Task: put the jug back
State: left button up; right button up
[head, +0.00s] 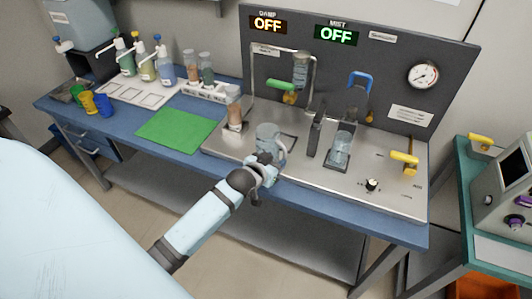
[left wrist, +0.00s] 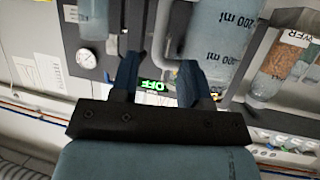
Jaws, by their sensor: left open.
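A clear jug (head: 268,139) stands upright on the steel deck, near its front edge. My left gripper (head: 262,168) is at the near side of this jug, open. In the left wrist view the jug (left wrist: 222,45) shows large with its "200 ml" marks, just beyond the open fingers (left wrist: 157,82). A grey upright part, seemingly the jug's handle (left wrist: 172,32), lies near the gap between the fingers; I cannot tell whether they touch it. A second clear vessel (head: 340,152) stands further right on the deck. My right gripper is not in view.
A green mat (head: 178,130) lies bare to the left. A vial with brown grains (head: 235,117) stands behind the jug.

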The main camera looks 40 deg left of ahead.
pick_arm(q)
jog(key=s+d+f+m+g+h, duration=0.1)
jog(key=s+d+f, duration=0.2)
jog(key=s, duration=0.4)
jog(key=s+d+f+m+h, duration=0.1)
jog(key=s+d+f, duration=0.3)
jog(key=s+d, duration=0.2)
jog(key=s+d+f+m+g+h, duration=0.1)
jog(key=s+d+f, duration=0.2)
jog(key=s, duration=0.6)
jog(key=shift+s+d+f+g+h, duration=0.2)
jog(key=shift+d+g+h, duration=0.15)
jog(key=shift+d, duration=0.8)
jog(key=shift+r, duration=0.1)
jog(key=r+p, duration=0.4)
jog(key=shift+a+r+p, duration=0.25)
jog(key=shift+p, duration=0.15)
